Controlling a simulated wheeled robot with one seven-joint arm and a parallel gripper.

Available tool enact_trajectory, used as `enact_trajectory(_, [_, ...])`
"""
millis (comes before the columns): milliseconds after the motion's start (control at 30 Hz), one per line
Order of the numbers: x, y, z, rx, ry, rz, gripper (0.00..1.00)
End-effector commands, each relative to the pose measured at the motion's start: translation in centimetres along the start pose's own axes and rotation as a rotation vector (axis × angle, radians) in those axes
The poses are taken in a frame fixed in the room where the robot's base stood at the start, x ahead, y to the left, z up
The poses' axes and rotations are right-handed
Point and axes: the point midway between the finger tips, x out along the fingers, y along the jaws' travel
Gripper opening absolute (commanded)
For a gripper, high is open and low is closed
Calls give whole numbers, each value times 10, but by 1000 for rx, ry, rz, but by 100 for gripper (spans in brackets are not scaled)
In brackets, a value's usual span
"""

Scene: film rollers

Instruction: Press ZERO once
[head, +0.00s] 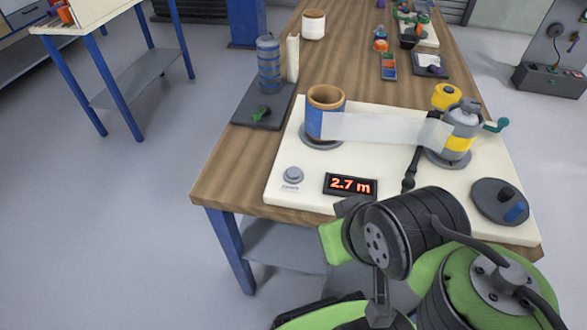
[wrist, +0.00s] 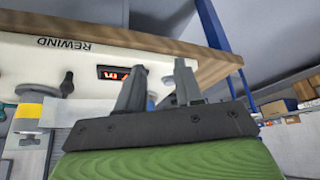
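A round grey button (head: 293,175) stands on the front left of the cream machine base (head: 282,208); the label below it is too small to read. To its right, a dark display (head: 350,185) reads 2.7 m in red. In the wrist view the display (wrist: 113,73) is partly hidden behind a finger. My gripper is in front of the base's front edge in the head view, its fingers mostly hidden by my arm. In the wrist view my gripper (wrist: 158,84) has its two fingers apart, with nothing held. I cannot clearly tell the button there.
A blue and brown roller (head: 325,112) and a grey and yellow roller (head: 459,132) carry a pale film strip (head: 375,129). REWIND lettering (wrist: 73,45) shows upside down. A dark disc (head: 499,202) lies at right.

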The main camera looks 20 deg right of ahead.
Motion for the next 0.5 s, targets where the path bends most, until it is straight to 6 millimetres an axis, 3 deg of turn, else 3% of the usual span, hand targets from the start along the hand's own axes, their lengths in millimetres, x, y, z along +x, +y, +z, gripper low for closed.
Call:
enact_trajectory(33, [0,0,0,0,0,0,27])
enact_trajectory(200, [0,0,0,0,0,0,1])
enact_trajectory(500, [0,0,0,0,0,0,0])
